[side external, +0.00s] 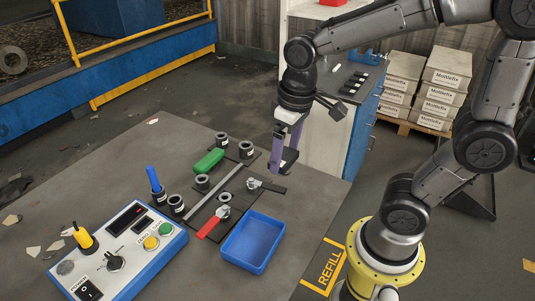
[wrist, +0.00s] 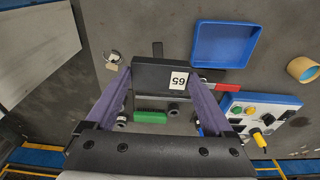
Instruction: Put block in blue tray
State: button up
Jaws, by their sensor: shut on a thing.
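The block (wrist: 150,74) is black with a white label reading 65. In the wrist view it sits between the purple fingers of my gripper (wrist: 164,82), which is shut on it. In the side view my gripper (side external: 284,155) holds the dark block (side external: 290,158) in the air over the far right part of the table. The blue tray (side external: 252,242) lies on the table at the near right, below and left of the block in the side view. It looks empty. In the wrist view the blue tray (wrist: 222,45) is at the upper right, apart from the block.
A control panel (side external: 120,250) fills the near left. A cabinet (side external: 330,120) stands behind the table.

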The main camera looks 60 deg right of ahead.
jog(key=shift+s+r+m, duration=0.2)
jog(key=shift+s+m, duration=0.1)
jog(key=shift+s, duration=0.2)
jog(key=s+a+n, duration=0.1)
jog(key=s+a, duration=0.5)
jog(key=s, duration=0.6)
send_over(253, 243)
jog(key=s, duration=0.2)
jog(key=shift+n, duration=0.3)
jog(key=f, duration=0.8)
jog(key=shift+w+d+f, duration=0.2)
jog(key=shift+d+f, duration=0.1)
jog(key=shift+d, duration=0.05)
jog(key=shift+w+a+f, duration=0.2)
jog(key=shift+w+f, duration=0.15)
jog(key=shift+f, duration=0.05)
jog(key=shift+w+a+f, duration=0.1)
jog(key=shift+w+f, duration=0.1)
jog(key=shift+f, duration=1.6)
